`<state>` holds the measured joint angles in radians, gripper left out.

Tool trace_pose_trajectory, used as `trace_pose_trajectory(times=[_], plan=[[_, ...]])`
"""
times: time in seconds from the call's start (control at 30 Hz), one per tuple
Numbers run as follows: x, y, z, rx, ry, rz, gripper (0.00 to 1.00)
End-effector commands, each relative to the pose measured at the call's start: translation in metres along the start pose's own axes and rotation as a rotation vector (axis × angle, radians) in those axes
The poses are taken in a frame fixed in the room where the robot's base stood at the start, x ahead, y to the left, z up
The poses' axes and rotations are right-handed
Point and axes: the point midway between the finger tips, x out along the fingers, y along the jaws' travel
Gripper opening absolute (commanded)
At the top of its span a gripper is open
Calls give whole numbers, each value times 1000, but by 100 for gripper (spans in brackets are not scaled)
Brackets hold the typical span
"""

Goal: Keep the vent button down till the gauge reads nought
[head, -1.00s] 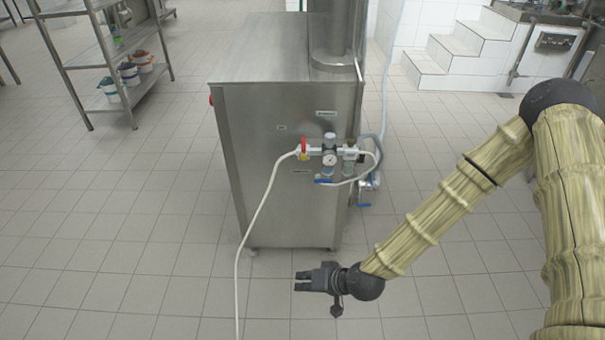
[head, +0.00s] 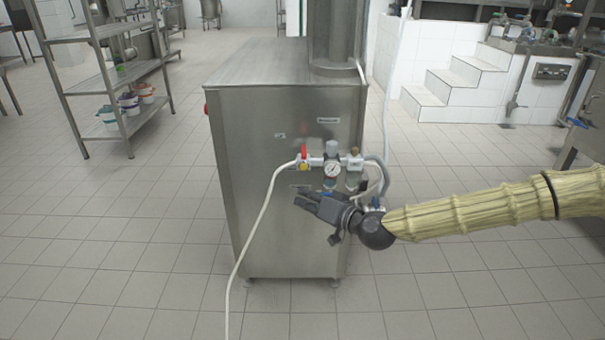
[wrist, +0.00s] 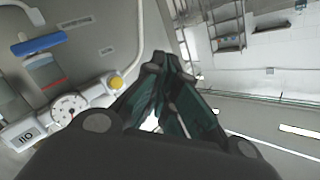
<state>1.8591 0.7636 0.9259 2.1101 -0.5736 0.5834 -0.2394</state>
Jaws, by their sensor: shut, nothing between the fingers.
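The gauge (head: 332,170) is a small white dial on the air line across the front of the steel cabinet. It also shows at the left of the wrist view (wrist: 68,108); its reading is too small to make out. A round yellow button (wrist: 117,83) sits on the line beside the gauge in the wrist view. In the head view, a small yellow part (head: 304,166) shows under the red handle. My gripper (head: 300,199) is shut and empty, just below the air line, pointing left. In the wrist view its fingertips (wrist: 160,65) are together, apart from the yellow button.
The steel cabinet (head: 270,115) stands on a tiled floor. A white hose (head: 259,214) hangs from the line's left end to the floor. A red handle (head: 304,151) stands up left of the gauge. A blue handle (wrist: 40,42) shows in the wrist view.

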Motion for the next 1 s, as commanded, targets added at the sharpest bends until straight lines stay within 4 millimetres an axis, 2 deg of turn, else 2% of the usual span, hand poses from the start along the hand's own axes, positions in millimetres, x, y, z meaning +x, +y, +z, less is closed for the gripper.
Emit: trace_pose_trajectory(times=[0.37,1.0], plan=[[4,3,-1,0,-1,0,0],[51,38,-34,-1,-1,0,0]])
